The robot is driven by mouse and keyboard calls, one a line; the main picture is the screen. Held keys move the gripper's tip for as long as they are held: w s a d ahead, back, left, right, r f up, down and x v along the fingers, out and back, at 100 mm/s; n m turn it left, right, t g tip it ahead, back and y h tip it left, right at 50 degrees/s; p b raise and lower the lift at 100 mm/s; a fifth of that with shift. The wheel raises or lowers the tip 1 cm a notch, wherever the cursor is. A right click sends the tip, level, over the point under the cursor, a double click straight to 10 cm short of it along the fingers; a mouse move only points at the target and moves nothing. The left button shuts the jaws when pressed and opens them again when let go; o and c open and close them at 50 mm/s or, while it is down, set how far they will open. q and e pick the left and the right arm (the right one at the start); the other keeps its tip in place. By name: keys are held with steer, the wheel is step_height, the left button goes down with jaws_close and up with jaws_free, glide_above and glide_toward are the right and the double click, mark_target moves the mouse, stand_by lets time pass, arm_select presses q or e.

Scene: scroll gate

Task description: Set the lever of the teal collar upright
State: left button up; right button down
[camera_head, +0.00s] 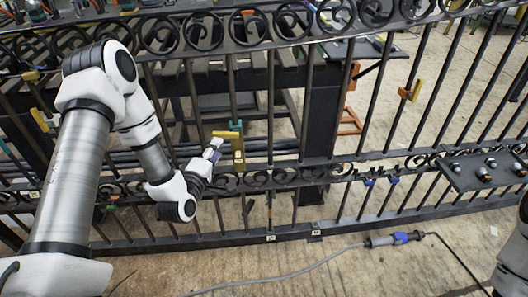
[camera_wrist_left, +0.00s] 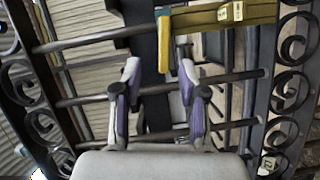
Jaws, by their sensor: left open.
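A collar with a yellow lever (camera_head: 226,134) sits on an upright bar of the gate, left of the middle in the head view; a little teal shows on that bar. The lever lies roughly level, pointing left. In the left wrist view a yellow lever part (camera_wrist_left: 163,42) and an olive-yellow body (camera_wrist_left: 225,16) show at the top, with a small teal patch beside them. My left gripper (camera_head: 214,150) is just left of and slightly below the lever. Its purple-padded fingers (camera_wrist_left: 160,95) are apart, with no part held between them. My right gripper is out of view.
The dark gate (camera_head: 300,168) has scrollwork rails and many bars. A dark panel with knobs (camera_head: 485,170) is far right. A cable with a blue connector (camera_head: 400,238) lies on the floor.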

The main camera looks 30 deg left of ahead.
mark_target(220, 136)
arm_select(q)
steer(key=w+a, duration=0.1)
steer(key=w, duration=0.1)
steer(key=w+a, duration=0.1)
steer(key=w, duration=0.4)
steer(key=shift+w+a+f, duration=0.25)
steer(key=shift+a+f, duration=0.15)
steer(key=shift+w+a+f, duration=0.15)
steer(key=shift+w+a, duration=0.05)
steer(key=shift+w, duration=0.2)
steer(key=shift+d, duration=0.1)
steer(key=shift+c, duration=0.6)
steer(key=shift+s, duration=0.1)
jaws_close()
